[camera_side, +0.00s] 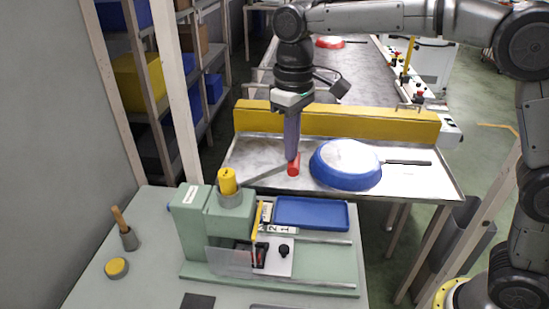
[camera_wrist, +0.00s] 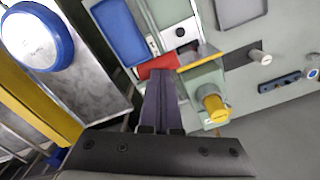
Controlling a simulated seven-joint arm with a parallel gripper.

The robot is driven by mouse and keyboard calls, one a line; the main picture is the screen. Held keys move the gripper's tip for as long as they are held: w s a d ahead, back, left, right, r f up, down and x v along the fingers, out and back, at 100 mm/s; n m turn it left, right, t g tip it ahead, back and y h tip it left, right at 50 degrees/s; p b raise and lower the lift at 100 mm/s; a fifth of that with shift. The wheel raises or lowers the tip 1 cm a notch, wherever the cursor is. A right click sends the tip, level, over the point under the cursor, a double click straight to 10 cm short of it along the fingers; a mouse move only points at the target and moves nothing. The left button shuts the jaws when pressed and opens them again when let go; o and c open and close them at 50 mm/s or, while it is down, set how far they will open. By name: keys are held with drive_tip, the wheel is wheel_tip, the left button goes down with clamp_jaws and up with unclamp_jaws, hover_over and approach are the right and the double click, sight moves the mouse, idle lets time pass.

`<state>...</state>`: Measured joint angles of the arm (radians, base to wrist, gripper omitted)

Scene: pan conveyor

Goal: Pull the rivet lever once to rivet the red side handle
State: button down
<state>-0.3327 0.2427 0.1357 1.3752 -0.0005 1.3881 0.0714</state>
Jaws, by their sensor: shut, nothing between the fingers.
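My gripper (camera_side: 292,155) points down over the metal table, its long fingers shut with nothing between them. The pale green riveting machine (camera_side: 194,232) stands on the nearer bench, with a yellow cylinder (camera_side: 227,181) on top. The bar (camera_wrist: 198,62) also shows in the wrist view, right of the fingertips.
A blue pan (camera_side: 346,178) with a black handle (camera_side: 405,162) lies on the metal table, right of my gripper. A yellow barrier (camera_side: 340,121) runs behind it. A blue tray (camera_side: 312,213) sits by the machine. A wooden-handled tool (camera_side: 119,217) stands at the bench's left.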

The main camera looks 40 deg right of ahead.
drive_tip(key=shift+s+d+f, duration=0.15)
drive_tip(key=shift+f, duration=1.2)
drive_tip(key=shift+s+d+f, duration=0.25)
drive_tip(key=shift+f, duration=0.6)
drive_tip(key=shift+s+d+f, duration=0.3)
drive_tip(key=shift+f, duration=0.5)
drive_tip(key=shift+s+d+f, duration=0.25)
drive_tip(key=shift+f, duration=0.6)
drive_tip(key=shift+f, duration=0.15)
wheel_tip(320, 180, up, 18)
drive_tip(key=d, duration=0.1)
drive_tip(key=shift+s, duration=0.45)
idle(0.5)
